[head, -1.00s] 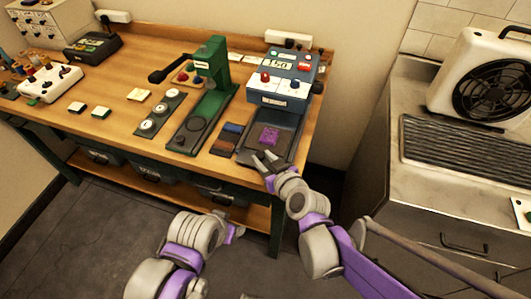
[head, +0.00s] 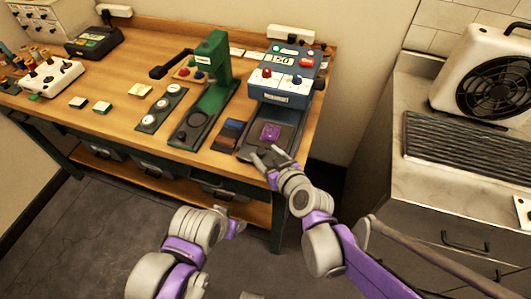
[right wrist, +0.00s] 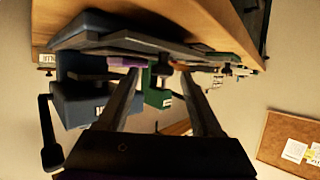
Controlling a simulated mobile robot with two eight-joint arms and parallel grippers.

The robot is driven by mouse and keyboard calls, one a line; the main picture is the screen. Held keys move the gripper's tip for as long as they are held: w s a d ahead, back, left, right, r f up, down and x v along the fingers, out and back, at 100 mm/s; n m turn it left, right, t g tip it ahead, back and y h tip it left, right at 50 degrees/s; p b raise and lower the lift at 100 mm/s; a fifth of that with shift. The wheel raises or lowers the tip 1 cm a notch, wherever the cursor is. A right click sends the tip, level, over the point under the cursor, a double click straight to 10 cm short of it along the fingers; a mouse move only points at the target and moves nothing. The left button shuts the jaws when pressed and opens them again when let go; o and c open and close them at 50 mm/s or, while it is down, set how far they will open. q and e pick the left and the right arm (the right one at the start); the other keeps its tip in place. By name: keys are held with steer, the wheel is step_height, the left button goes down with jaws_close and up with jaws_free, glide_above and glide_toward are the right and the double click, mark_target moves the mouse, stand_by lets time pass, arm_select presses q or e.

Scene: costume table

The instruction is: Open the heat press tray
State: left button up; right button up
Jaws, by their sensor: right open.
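The heat press (head: 280,90) is a blue-grey box with a lit display and coloured buttons, at the table's right end. Its dark flat tray (head: 251,143) lies out in front of the box, with a purple square (head: 270,132) on it. My right gripper (head: 268,156) is open at the tray's front edge, and its fingers look empty. In the right wrist view, which is upside down, the fingers (right wrist: 160,76) are spread close to the tray's edge; whether they touch it I cannot tell. My left gripper (head: 236,230) is low in front of the table, its jaws unclear.
A green lever press (head: 212,80) stands left of the heat press, with a strip of round dials (head: 152,118) beside it. Dark swatches (head: 231,134) lie left of the tray. A grey counter (head: 385,170) with a fan unit (head: 485,75) is at the right, across a gap.

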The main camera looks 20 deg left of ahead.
arm_select(q)
steer(key=shift+w+r+p, duration=0.2)
steer(key=shift+r+p, duration=0.55)
steer(key=shift+r, duration=0.1)
arm_select(e)
steer(key=v, duration=1)
arm_select(q)
steer(key=shift+w+r+p, duration=0.25)
steer(key=shift+r+p, duration=0.45)
steer(key=shift+r, duration=0.25)
arm_select(e)
steer(key=s+d+f+m+g+h, duration=0.2)
steer(key=s+d+f+m+h, duration=0.1)
steer(key=d, duration=0.9)
steer(key=s+d+f+m+g+h, duration=0.2)
steer(key=s+d+m+h, duration=0.3)
steer(key=d, duration=0.7)
steer(key=s+f+h, duration=0.1)
steer(key=s, duration=0.1)
steer(key=shift+s+d+m, duration=0.3)
steer(key=shift+s+d, duration=0.1)
arm_select(q)
steer(key=shift+c, duration=0.2)
arm_select(e)
steer(key=shift+f, duration=0.1)
